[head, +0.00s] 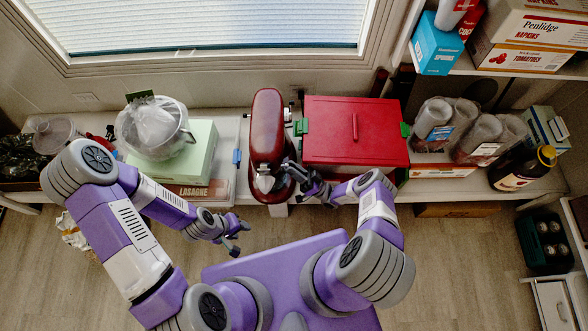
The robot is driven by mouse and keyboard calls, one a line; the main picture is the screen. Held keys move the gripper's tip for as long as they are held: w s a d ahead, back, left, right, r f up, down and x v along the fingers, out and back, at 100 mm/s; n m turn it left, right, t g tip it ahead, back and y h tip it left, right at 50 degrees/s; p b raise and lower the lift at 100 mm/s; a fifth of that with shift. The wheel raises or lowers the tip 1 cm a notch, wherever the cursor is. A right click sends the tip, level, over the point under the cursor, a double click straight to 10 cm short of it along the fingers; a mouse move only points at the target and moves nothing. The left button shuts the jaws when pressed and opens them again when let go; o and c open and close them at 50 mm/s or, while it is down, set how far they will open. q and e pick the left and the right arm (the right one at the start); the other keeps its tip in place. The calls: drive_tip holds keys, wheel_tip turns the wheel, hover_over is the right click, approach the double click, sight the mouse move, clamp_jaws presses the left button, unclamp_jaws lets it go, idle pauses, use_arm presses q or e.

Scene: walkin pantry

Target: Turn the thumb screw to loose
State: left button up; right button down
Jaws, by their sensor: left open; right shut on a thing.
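A dark red stand mixer (267,112) stands on the counter with its silver front end toward me. My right gripper (289,166) is at the right side of the mixer's front end, its fingers closed against it. The thumb screw is too small to make out and is covered by the fingers; the gripper appears shut on it there. How far it is turned cannot be seen. My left gripper (239,239) is open and empty, in front of the counter edge, to the left of and below the mixer, touching nothing.
A red lidded box (354,117) with green handles stands just right of the mixer. Left of it are a green box (202,150) under a clear bowl and a lasagne box (196,190). Bagged jars and a dark bottle (523,168) stand further right.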

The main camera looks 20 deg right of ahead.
drive_tip(key=shift+a, duration=0.1)
idle(0.3)
drive_tip(key=c, duration=1)
unclamp_jaws()
